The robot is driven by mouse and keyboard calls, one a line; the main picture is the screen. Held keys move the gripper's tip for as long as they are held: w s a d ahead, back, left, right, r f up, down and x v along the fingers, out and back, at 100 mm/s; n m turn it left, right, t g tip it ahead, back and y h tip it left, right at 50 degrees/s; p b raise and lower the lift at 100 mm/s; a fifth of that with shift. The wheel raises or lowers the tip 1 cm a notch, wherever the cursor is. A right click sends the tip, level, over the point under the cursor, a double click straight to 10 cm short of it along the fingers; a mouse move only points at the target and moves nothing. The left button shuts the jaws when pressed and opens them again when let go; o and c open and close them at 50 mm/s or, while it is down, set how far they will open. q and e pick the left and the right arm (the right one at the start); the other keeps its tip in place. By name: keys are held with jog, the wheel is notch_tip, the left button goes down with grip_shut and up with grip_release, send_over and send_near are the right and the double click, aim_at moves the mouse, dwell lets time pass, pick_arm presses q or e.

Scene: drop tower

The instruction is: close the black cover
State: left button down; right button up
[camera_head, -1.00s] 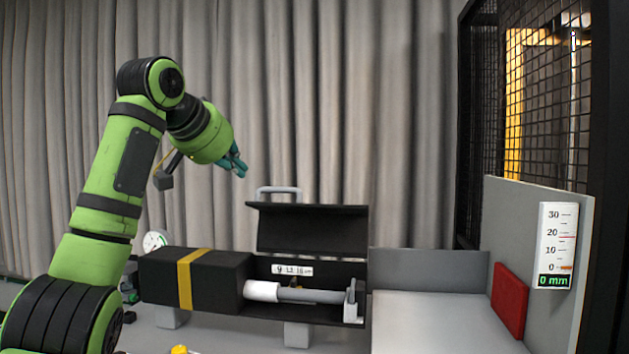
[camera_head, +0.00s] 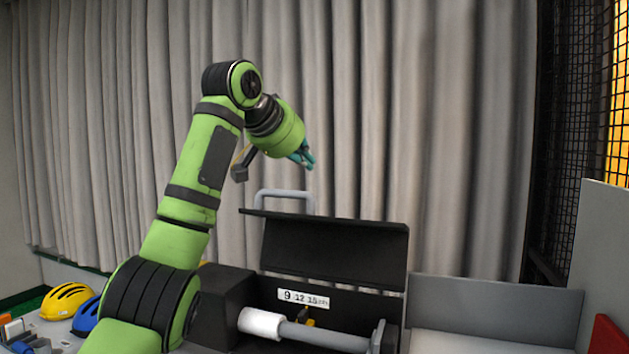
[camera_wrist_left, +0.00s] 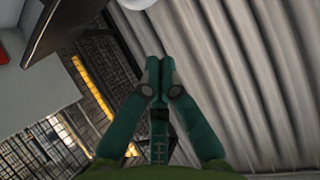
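The black cover (camera_head: 335,252) stands raised and open at the back of a black box, above its open compartment. A light grey handle (camera_head: 284,195) rises at its top left edge. In the left wrist view a dark panel, likely the cover (camera_wrist_left: 62,28), shows at the upper left. My left gripper (camera_head: 308,164) is in the air above the cover, apart from it and the handle. In the left wrist view its teal fingers (camera_wrist_left: 160,66) meet at the tips with nothing between them. My right gripper is not in view.
The compartment holds a white-ended grey cylinder (camera_head: 262,323) and a number label (camera_head: 303,298). A yellow helmet (camera_head: 67,301) and a blue helmet (camera_head: 86,316) lie at left. A grey panel (camera_head: 495,308) and a black mesh cage (camera_head: 572,140) stand at right. Curtains hang behind.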

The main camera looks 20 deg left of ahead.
pick_arm(q)
jog(key=p+x, duration=0.2)
jog(key=x, duration=0.1)
jog(key=shift+w, duration=0.25)
jog(key=p+x, duration=0.2)
jog(key=x, duration=0.2)
jog(key=shift+w+f, duration=0.1)
jog(key=shift+w, duration=0.25)
jog(key=shift+s+a+f, duration=0.1)
jog(key=shift+s+f, duration=0.4)
jog(key=shift+f, duration=0.15)
jog(key=shift+s+a, duration=0.15)
jog(key=shift+s, duration=0.85)
jog(key=shift+s+a, duration=0.1)
jog(key=shift+s, duration=0.25)
jog(key=shift+s+f, duration=0.1)
jog(key=shift+f, duration=0.2)
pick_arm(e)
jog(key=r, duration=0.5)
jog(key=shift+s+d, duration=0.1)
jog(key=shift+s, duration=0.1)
